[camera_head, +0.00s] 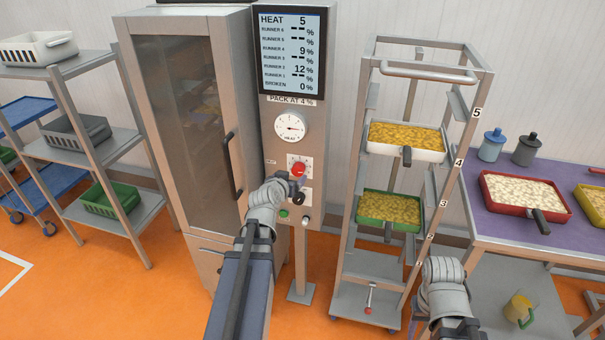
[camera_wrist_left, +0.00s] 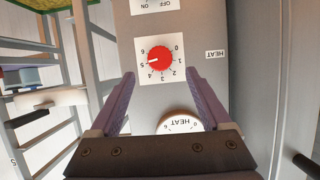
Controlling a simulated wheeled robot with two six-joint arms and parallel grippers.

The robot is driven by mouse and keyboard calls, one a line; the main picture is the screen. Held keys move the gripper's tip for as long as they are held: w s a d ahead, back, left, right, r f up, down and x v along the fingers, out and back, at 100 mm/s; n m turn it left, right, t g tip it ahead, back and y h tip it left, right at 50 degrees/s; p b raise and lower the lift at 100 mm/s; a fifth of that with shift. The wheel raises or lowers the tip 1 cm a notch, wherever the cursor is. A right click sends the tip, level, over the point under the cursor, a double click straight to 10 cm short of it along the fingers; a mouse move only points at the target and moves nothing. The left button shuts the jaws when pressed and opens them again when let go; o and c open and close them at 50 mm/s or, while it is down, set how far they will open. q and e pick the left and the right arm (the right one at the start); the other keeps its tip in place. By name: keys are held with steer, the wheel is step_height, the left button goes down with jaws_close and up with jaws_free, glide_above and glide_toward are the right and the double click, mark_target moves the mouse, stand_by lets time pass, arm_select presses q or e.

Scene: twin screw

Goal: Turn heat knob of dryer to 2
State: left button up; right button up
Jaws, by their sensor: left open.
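The red heat knob (camera_head: 299,169) sits on a white numbered plate on the dryer's control column. In the left wrist view the knob (camera_wrist_left: 160,58) has its white mark at 5. The display (camera_head: 291,50) reads HEAT 5. My left gripper (camera_wrist_left: 160,75) is open and empty, its two purple fingers pointing at the panel on either side below the knob in that picture. I cannot tell how far the tips are from the panel. In the head view my left wrist covers part of the column below the knob. My right wrist shows at lower right, but its fingers are hidden.
A round heat gauge (camera_head: 291,126) is above the knob. A black knob (camera_head: 299,198) and a green button (camera_head: 284,213) are below it. The dryer door handle (camera_head: 232,165) juts out on the left. A rack (camera_head: 368,215) with trays stands on the right.

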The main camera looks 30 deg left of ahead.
mark_target(297, 172)
arm_select(q)
steer(key=b+x, duration=0.2)
steer(key=x, duration=0.5)
steer(key=shift+w+a+f+b, duration=0.1)
steer(key=shift+w+f+b, duration=0.1)
steer(key=shift+b, duration=0.2)
steer(key=shift+r, duration=0.1)
jaws_close()
